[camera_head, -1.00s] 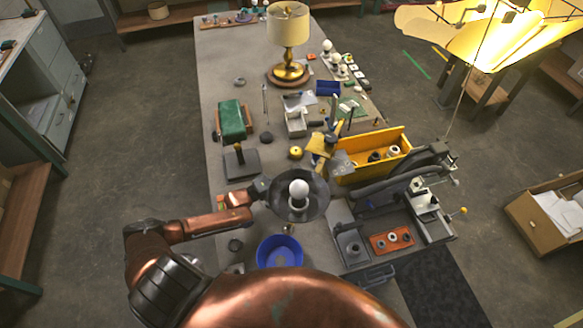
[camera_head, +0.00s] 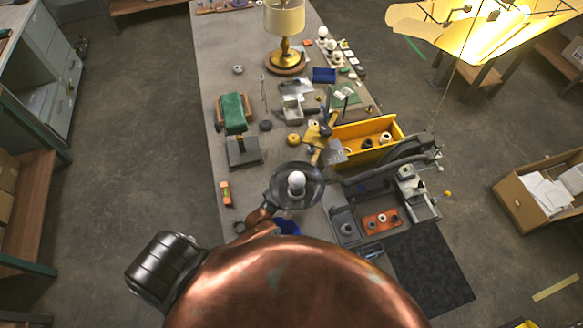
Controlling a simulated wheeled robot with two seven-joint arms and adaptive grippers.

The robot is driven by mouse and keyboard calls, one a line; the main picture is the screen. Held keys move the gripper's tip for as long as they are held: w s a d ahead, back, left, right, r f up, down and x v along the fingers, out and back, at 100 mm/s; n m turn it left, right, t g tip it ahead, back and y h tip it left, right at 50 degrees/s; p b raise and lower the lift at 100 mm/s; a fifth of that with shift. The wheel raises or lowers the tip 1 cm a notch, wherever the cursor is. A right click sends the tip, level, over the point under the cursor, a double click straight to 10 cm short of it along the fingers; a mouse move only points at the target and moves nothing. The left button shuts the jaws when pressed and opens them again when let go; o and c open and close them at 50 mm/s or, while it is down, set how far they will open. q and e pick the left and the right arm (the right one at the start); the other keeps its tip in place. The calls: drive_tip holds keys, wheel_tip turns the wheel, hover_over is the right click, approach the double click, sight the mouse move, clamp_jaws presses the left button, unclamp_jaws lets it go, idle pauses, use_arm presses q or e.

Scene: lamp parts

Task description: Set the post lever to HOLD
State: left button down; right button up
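I cannot make out a lever marked HOLD. One upright post (camera_head: 241,146) stands on a dark square base on the left side of the bench. A small yellow knob (camera_head: 447,194) shows beside the grey fixture at the right edge; I cannot tell whether either is the post lever. A round dark dish (camera_head: 278,198) with a white bulb (camera_head: 296,181) sits at mid-bench. My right gripper is not in view.
An orange block (camera_head: 226,194) lies near the left bench edge.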

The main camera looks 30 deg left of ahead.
use_arm(q)
drive_tip(key=shift+s+d, duration=0.3)
drive_tip(key=shift+d, duration=0.15)
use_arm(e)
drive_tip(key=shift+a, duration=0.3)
use_arm(q)
drive_tip(key=a, duration=0.4)
drive_tip(key=s+d+b, duration=0.2)
drive_tip(key=s, duration=0.7)
drive_tip(key=shift+s+d, duration=0.2)
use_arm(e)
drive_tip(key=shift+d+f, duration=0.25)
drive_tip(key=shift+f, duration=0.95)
use_arm(q)
drive_tip(key=shift+r, duration=0.15)
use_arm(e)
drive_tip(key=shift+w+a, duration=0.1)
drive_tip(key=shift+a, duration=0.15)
